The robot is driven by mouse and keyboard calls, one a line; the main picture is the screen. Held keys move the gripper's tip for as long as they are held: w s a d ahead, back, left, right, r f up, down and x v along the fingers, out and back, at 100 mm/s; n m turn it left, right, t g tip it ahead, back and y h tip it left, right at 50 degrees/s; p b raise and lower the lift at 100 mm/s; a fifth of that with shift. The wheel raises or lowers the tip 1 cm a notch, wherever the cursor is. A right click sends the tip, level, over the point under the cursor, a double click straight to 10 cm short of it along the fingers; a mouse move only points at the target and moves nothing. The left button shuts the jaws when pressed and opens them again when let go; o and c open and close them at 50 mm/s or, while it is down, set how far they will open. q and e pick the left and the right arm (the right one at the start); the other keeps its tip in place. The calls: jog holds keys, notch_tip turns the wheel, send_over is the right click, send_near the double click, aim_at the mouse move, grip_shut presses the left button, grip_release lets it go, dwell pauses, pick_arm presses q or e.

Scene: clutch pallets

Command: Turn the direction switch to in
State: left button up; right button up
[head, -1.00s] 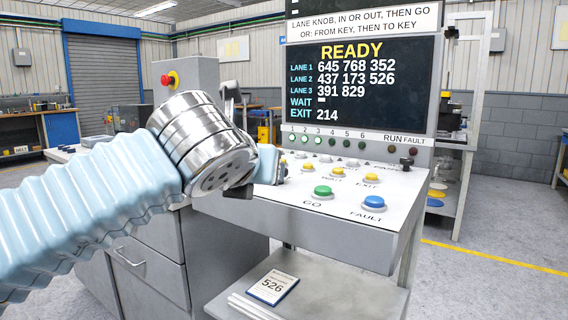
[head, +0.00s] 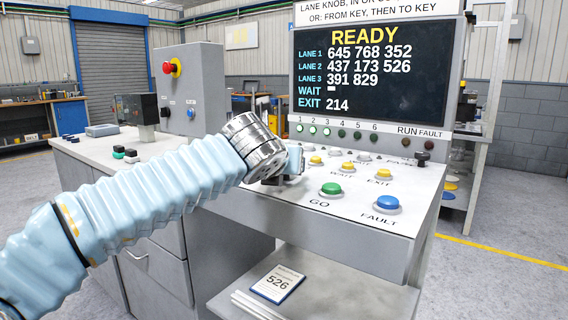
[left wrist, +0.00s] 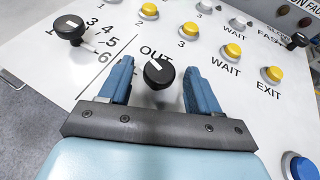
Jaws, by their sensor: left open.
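The direction switch (left wrist: 158,73) is a round black knob with a white pointer mark on the sloping panel, in the left wrist view. Its mark points up and slightly left, towards the word OUT; I cannot see an IN label. My left gripper (left wrist: 157,68) is open, its two blue fingers on either side of the knob, with a gap showing on both sides. In the head view my left gripper (head: 292,162) is low over the left part of the panel and the switch is hidden behind it. My right gripper is not in view.
A numbered black knob (left wrist: 70,28) stands left of the switch. Yellow WAIT (left wrist: 233,51) and EXIT (left wrist: 272,75) buttons are to the right. The green GO button (head: 330,189) and blue FAULT button (head: 388,203) are near the panel's front. The screen (head: 378,70) reads READY.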

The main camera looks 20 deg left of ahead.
pick_arm(q)
jog(key=shift+w+f, duration=0.2)
jog(key=shift+w, duration=0.2)
jog(key=shift+c, duration=0.4)
jog(key=c, duration=0.9)
jog(key=shift+d+f+n+y, duration=0.1)
jog(key=shift+d+n+y, duration=0.05)
jog(key=shift+n+y, duration=0.15)
jog(key=shift+c, duration=0.2)
jog(key=n+y, duration=0.2)
jog(key=shift+d+g+y+p, duration=0.2)
jog(key=shift+g+y+p, duration=0.1)
jog(key=shift+n+g+y, duration=0.4)
jog(key=shift+n+y, duration=0.5)
jog(key=shift+n, duration=0.1)
jog(key=o, duration=1)
